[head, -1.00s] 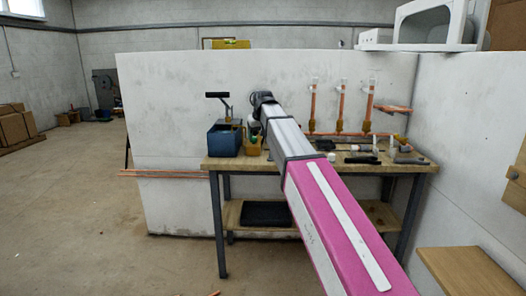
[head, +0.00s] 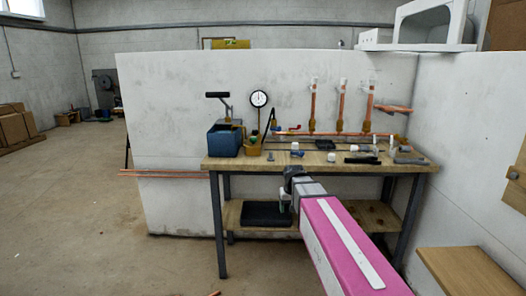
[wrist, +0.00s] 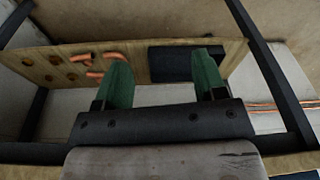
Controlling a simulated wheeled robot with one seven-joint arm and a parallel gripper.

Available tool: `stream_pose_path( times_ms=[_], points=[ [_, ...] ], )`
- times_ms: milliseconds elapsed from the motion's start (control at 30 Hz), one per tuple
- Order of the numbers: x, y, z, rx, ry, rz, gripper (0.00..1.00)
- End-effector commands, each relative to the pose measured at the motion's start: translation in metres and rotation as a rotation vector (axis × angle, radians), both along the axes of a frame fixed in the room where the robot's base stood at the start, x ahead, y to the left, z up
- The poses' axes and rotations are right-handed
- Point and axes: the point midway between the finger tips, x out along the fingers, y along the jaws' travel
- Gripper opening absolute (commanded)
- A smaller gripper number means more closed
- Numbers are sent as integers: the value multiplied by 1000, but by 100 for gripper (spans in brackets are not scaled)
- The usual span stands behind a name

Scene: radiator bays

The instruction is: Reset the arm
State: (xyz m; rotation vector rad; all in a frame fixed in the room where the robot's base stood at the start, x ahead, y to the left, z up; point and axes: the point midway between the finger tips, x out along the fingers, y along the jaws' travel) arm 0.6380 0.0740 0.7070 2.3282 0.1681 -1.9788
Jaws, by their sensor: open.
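My arm (head: 345,245), with its pink link, reaches forward and low in the head view. My gripper (head: 285,206) is small there and hangs in front of the workbench (head: 222,163), below the level of its top. In the wrist view my gripper (wrist: 162,75) shows two green fingers spread apart with nothing between them. Beyond the fingers is the bench's lower shelf (wrist: 190,63) with a dark mat (wrist: 178,62) and several copper pieces (wrist: 105,68).
On the bench top stand a blue box (head: 225,140), a pressure gauge (head: 259,99), copper pipes (head: 341,105) and small fittings. A wooden ledge (head: 468,272) juts out at the lower right. Open floor (head: 110,240) lies to the left.

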Motion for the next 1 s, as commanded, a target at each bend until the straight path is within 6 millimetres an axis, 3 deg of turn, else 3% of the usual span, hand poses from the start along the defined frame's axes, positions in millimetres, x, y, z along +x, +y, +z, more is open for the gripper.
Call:
stream_pose_path(
  times_ms=[33, 300, 500, 667, 1000],
  points=[
    [-21, -11, -18, -3, 19, -16, 64],
    [-102, -50, -91, -14, 100, -84, 64],
    [-146, -68, -122, -18, 141, -122, 64],
    [-160, -74, -132, -20, 154, -135, 64],
    [-161, -74, -133, -20, 155, -136, 64]
  ],
)
